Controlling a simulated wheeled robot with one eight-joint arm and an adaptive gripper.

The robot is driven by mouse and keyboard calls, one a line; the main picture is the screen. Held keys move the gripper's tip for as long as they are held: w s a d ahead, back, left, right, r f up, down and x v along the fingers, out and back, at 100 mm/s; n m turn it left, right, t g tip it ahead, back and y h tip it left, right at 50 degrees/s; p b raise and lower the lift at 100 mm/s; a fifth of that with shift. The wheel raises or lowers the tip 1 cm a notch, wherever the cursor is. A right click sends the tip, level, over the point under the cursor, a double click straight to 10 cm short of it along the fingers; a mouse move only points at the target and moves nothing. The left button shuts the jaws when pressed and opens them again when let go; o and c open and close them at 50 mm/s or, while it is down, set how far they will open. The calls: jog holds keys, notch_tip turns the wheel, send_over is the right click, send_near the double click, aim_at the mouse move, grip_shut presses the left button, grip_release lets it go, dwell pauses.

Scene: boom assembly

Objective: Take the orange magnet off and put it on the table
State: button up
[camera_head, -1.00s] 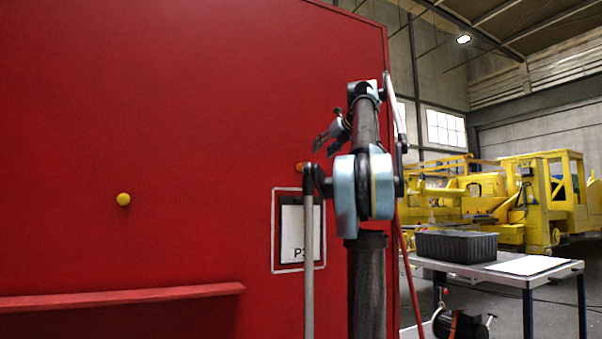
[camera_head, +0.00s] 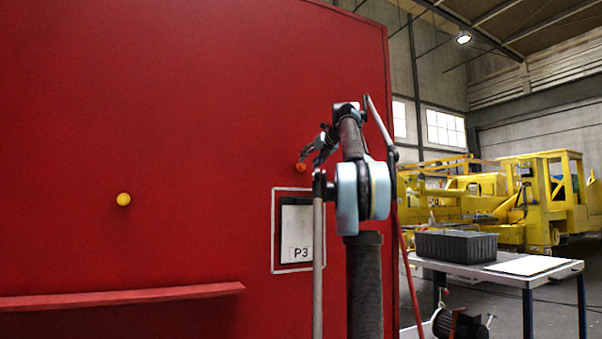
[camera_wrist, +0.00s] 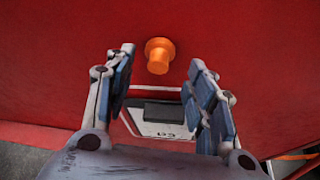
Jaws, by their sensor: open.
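The orange magnet (camera_head: 301,168) sits on the red panel, above the framed P3 sheet. It also shows in the wrist view (camera_wrist: 158,55), as a round orange knob with a wider base, just beyond the fingertips and roughly midway between them. My gripper (camera_head: 318,150) is close to the magnet, open and empty. In the wrist view its fingers (camera_wrist: 160,72) stand apart on either side, not touching the magnet. The table (camera_head: 500,272) stands at the right, with a dark bin and a white sheet on it.
A yellow knob (camera_head: 123,199) is on the red panel (camera_head: 200,90) at the left. A red ledge (camera_head: 120,297) juts out low on the panel. The black bin (camera_head: 456,246) takes up the table's left part; the white sheet (camera_head: 527,265) lies beside it. A dark motor-like object (camera_head: 458,324) is below the table.

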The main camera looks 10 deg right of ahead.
aim_at(304, 165)
jog(key=shift+x, duration=2.75)
jog(key=shift+s+f, duration=0.15)
jog(key=shift+f, duration=0.05)
jog(key=c, duration=0.9)
